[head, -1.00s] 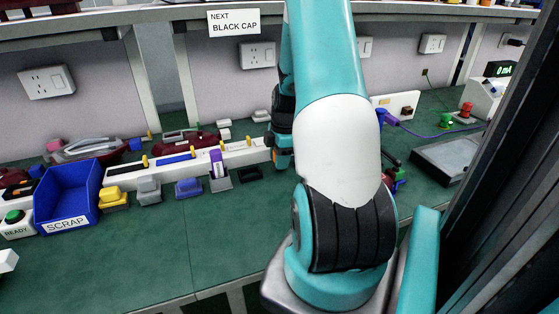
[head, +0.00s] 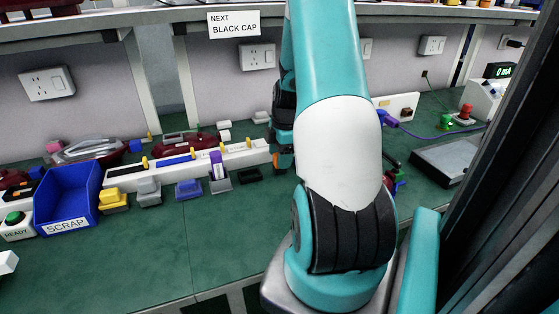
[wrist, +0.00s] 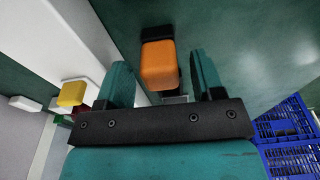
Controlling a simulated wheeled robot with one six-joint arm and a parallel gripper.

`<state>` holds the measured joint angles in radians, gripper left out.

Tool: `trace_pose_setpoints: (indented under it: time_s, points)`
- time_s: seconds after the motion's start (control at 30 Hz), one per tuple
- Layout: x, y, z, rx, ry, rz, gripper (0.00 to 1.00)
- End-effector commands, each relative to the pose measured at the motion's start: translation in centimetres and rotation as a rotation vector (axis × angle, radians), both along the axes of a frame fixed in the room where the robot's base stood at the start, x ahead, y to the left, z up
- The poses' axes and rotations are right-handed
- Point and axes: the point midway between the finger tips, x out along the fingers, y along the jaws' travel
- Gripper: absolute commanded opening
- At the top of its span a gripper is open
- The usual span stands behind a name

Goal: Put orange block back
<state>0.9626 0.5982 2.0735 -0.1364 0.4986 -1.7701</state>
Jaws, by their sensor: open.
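The orange block (wrist: 159,66) shows in the wrist view between the two teal fingers of my gripper (wrist: 161,76). It has a dark top end and stands over the green bench beside the white rail. My gripper is open, with visible gaps between each finger and the block. In the head view my arm hides most of this spot. A small orange patch shows beside the arm's end, but I cannot tell whether it is the block.
The white rail (head: 238,157) runs along the bench. In front of it stand a yellow block (head: 113,199), a grey one (head: 149,192), a blue one (head: 188,189) and a purple one (head: 217,165). A blue SCRAP bin (head: 66,201) is at left. The front bench is clear.

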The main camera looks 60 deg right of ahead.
Motion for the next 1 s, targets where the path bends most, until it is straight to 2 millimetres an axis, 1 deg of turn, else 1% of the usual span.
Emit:
trace_pose_setpoints:
  time_s: [0.03, 0.2, 0.3, 0.4, 0.53, 0.7, 0.77, 0.83, 0.87, 0.97, 1.0]
  points:
    - [0.0, -0.2, 1.4, -0.005, -0.004, -0.001, 0.61]
    - [-0.4, -0.6, 5.2, -0.004, -0.003, -0.002, 0.61]
    - [-0.5, -0.8, 7.1, -0.004, -0.003, -0.001, 0.61]
    - [-0.6, -0.9, 8.6, -0.002, -0.002, 0.000, 0.61]
    - [-0.7, -1.0, 9.6, -0.001, -0.001, -0.001, 0.61]
    - [-0.8, -0.9, 9.9, 0.000, 0.000, 0.000, 0.61]
    - [-0.5, -0.6, 10.0, 0.000, -0.001, 0.000, 0.61]
    - [0.6, 1.0, 10.6, 0.003, -0.006, -0.001, 0.61]
    - [1.4, 2.1, 11.0, 0.005, -0.011, -0.004, 0.61]
    - [4.4, 8.4, 12.8, 0.025, -0.025, -0.023, 0.61]
    - [5.5, 11.8, 13.7, 0.038, -0.031, -0.033, 0.61]
